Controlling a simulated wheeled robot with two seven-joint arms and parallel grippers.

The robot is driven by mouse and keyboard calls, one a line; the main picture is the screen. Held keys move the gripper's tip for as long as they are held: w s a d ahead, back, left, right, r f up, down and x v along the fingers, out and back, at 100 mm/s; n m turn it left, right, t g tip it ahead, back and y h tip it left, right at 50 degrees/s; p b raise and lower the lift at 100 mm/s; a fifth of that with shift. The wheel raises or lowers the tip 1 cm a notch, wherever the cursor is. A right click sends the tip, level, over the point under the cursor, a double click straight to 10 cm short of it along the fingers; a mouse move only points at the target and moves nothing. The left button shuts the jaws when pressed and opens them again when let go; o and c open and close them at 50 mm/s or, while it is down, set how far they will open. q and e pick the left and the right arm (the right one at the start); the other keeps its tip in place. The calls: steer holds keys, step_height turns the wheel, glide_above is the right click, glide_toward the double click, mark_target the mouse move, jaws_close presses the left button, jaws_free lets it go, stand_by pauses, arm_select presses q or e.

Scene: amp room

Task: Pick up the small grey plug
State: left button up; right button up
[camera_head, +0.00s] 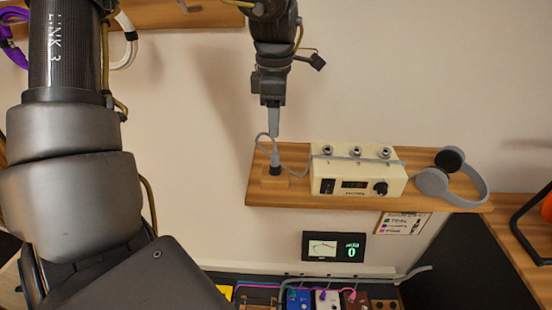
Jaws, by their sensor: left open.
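The small grey plug (276,161) stands upright in a small wooden block on the left end of the wooden shelf. A thin grey cable loops up from it and bends over to the left. My left gripper (273,129) points down above the plug, with its fingertips a little higher than the plug in the picture. The gripper is open, though its fingers overlap from this angle and the gap between them is hidden. It holds nothing that I can see. My right gripper is out of view.
A cream amplifier box (350,185) with sockets and a knob stands beside the plug, with the grey cable across it. Grey headphones (436,182) lie on the shelf's right part. Below are a meter panel (334,246) and several pedals (327,299).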

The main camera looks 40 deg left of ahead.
mark_target(275, 151)
arm_select(q)
steer(key=f, duration=0.4)
steer(key=shift+w+d+f, duration=0.15)
steer(key=shift+d+f, duration=0.05)
steer(key=shift+f, duration=0.6)
steer(key=shift+f+p, duration=0.2)
steer(key=shift+p, duration=0.2)
step_height(275, 151, down, 5)
steer(key=shift+a+r+p, duration=0.1)
steer(key=shift+a+p, duration=0.05)
steer(key=shift+p, duration=0.6)
steer(key=shift+r, duration=0.1)
steer(key=shift+c, duration=0.9)
jaws_close()
